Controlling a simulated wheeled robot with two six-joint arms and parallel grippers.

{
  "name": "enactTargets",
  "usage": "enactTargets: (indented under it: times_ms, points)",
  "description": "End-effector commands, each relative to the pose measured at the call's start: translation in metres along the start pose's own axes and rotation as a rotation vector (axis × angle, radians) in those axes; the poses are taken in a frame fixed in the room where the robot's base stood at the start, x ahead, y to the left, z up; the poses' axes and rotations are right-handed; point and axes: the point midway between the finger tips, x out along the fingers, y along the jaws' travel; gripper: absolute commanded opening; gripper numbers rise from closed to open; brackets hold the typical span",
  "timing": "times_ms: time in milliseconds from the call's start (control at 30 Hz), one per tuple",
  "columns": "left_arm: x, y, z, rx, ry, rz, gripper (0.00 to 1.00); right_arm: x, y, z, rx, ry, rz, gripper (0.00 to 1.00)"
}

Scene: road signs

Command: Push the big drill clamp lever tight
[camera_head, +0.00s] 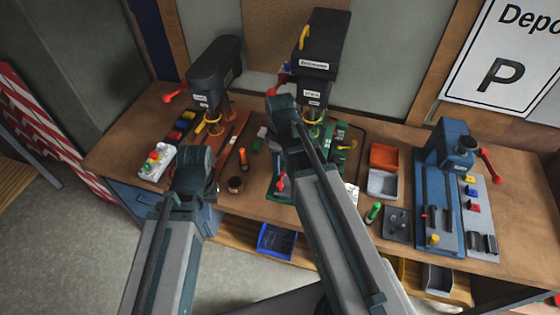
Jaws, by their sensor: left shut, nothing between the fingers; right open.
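The big black drill (318,55) stands at the back middle of the bench, with a yellow handle (304,37) on its head. Its green base (338,160) is partly hidden by my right arm. A yellow lever (347,146) sits right of that arm and a red-tipped lever (281,182) left of it; I cannot tell which is the clamp lever. My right gripper (283,103) is open in front of the big drill; its fingers are mostly hidden. My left gripper (196,172) is shut and empty over the bench's front left, apart from the drill.
A smaller black drill (214,70) with a red handle stands at left. A control box (156,163) is at the left edge. Red (384,154) and grey (382,183) bins and a blue machine (440,185) stand at right.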

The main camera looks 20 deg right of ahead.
Motion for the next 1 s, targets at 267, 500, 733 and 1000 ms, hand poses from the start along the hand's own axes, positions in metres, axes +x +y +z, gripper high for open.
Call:
enactTargets:
  times_ms: [267,500,733,1000]
  points:
    - [-0.025,-0.002,0.002,-0.016,-0.001,0.002,0.00,-0.025,0.000,0.000,0.000,0.000,0.000,0.62]
    - [-0.023,-0.002,0.002,-0.017,-0.001,0.002,0.00,-0.024,0.000,0.000,0.000,0.000,0.000,0.62]
    - [-0.023,-0.002,0.002,-0.016,-0.001,0.002,0.00,-0.024,0.000,0.000,0.000,0.000,0.000,0.62]
    - [0.024,0.002,-0.002,-0.010,0.000,0.001,0.00,0.025,-0.028,-0.010,0.071,-0.015,0.002,0.62]
